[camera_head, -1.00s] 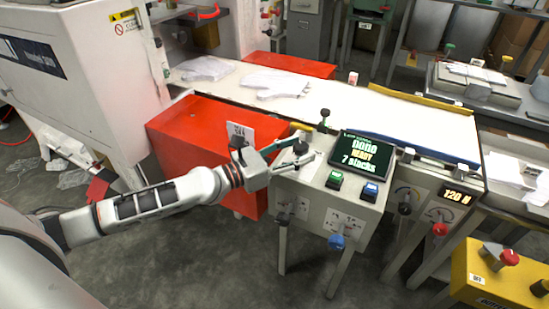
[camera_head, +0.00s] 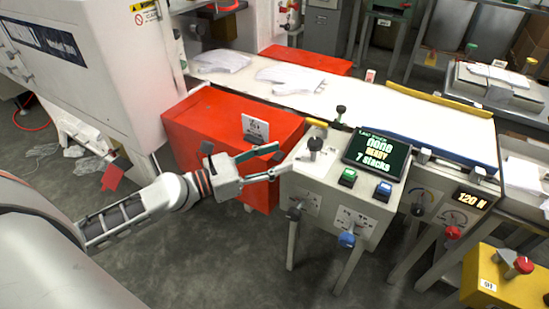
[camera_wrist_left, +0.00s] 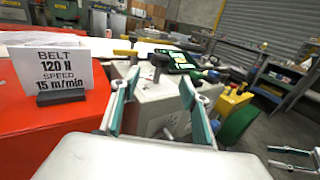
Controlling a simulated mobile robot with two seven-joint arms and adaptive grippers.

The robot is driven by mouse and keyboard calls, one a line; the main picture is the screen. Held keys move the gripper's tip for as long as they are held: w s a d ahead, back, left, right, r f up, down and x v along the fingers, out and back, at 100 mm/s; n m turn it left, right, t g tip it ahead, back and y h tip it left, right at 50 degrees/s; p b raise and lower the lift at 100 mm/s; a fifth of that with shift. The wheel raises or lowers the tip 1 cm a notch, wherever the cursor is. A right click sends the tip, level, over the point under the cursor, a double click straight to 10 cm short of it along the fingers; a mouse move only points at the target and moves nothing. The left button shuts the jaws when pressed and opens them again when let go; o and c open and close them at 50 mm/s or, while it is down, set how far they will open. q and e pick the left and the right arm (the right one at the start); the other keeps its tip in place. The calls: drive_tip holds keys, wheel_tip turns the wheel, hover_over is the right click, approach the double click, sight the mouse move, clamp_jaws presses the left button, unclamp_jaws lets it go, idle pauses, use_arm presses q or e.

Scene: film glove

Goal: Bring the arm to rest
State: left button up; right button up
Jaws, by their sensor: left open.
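My left gripper (camera_head: 277,162) is open and empty in the head view, its two fingers apart. It is in the air left of the grey control box (camera_head: 318,168), in front of the red cabinet (camera_head: 190,125). In the left wrist view the parted fingers (camera_wrist_left: 158,82) point at the control box (camera_wrist_left: 155,108), with nothing between them. What looks like my right gripper (camera_wrist_left: 292,158) shows partly at the wrist view's right edge.
A sign card (camera_head: 255,128) stands on the red cabinet; the wrist view reads "BELT 120 N". White gloves (camera_head: 290,77) lie on the pale belt (camera_head: 400,108) behind. A yellow box (camera_head: 505,280) is at the lower right. Open floor (camera_head: 215,260) lies below my left arm.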

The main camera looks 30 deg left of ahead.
use_arm(q)
drive_tip(key=shift+s, duration=0.1)
idle(0.5)
drive_tip(key=s+d+f+m+g+y+p, duration=0.2)
drive_tip(key=s+f+m, duration=0.8)
drive_tip(key=m, duration=0.6)
drive_tip(key=s+d+f+m+g+y+p, duration=0.2)
drive_tip(key=s+d+f+m+y+p, duration=0.2)
drive_tip(key=s+f+m+p, duration=0.3)
drive_tip(key=s+f+m+y, duration=0.1)
drive_tip(key=s+f+m, duration=0.2)
drive_tip(key=s+m, duration=0.4)
drive_tip(key=shift+m+y+p, duration=0.3)
drive_tip(key=shift+m+y, duration=0.1)
drive_tip(key=shift+m, duration=1.3)
use_arm(e)
drive_tip(key=shift+m, duration=0.4)
drive_tip(key=r, duration=0.1)
drive_tip(key=s+r, duration=0.1)
drive_tip(key=r, duration=0.3)
drive_tip(key=shift+s+a, duration=0.15)
drive_tip(key=shift+a, duration=0.2)
drive_tip(key=shift+w+r, duration=0.25)
drive_tip(key=shift+r, duration=0.05)
drive_tip(key=shift+s+f, duration=0.1)
drive_tip(key=shift+f, duration=0.15)
